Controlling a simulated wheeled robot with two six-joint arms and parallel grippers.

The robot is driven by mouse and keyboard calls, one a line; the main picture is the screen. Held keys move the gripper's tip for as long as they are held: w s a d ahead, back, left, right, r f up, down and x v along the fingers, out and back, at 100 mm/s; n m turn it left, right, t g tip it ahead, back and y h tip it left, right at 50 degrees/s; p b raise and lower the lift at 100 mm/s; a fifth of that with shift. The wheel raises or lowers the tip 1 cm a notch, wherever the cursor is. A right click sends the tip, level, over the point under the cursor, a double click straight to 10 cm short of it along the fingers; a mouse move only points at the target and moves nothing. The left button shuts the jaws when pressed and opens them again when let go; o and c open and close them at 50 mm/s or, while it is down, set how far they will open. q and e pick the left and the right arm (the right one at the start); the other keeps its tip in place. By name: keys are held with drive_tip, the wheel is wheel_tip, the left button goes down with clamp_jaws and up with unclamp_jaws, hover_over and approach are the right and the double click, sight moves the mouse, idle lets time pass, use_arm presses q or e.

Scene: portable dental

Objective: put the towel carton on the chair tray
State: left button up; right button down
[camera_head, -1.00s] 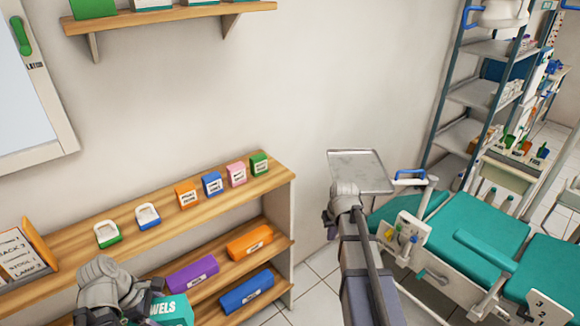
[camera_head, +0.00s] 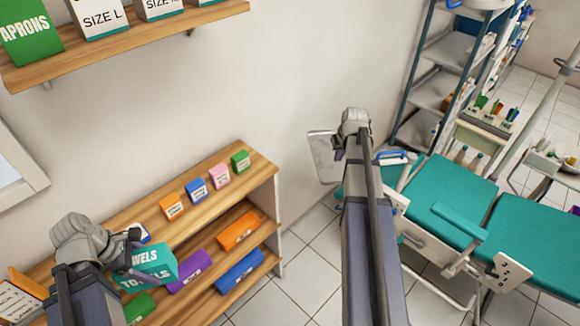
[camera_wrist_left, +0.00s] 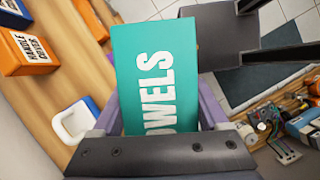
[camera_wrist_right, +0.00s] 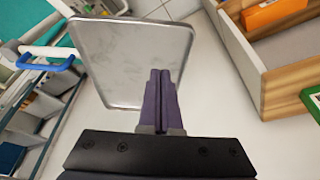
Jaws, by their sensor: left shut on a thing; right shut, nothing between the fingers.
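The towel carton is a teal box with white "TOWELS" lettering (camera_head: 150,266). My left gripper (camera_head: 122,268) is shut on it and holds it in front of the wooden shelf unit; the carton also fills the middle of the left wrist view (camera_wrist_left: 158,75). The chair tray (camera_head: 324,158) is a grey metal plate beside the dental chair, partly hidden behind my right arm. My right gripper (camera_wrist_right: 160,100) is shut and empty, and in the right wrist view its fingers overlap the tray (camera_wrist_right: 120,55). Whether they touch it I cannot tell.
The wooden shelf unit (camera_head: 262,172) holds small colored boxes on top and purple, orange and blue cartons below. A teal dental chair (camera_head: 460,195) stands at the right, with a blue-handled arm (camera_head: 395,157) by the tray. Tiled floor (camera_head: 305,250) lies open between them.

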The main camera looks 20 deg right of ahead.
sight(334, 180)
use_arm(q)
drive_tip(key=shift+f, duration=0.1)
use_arm(e)
drive_tip(key=shift+f, duration=0.1)
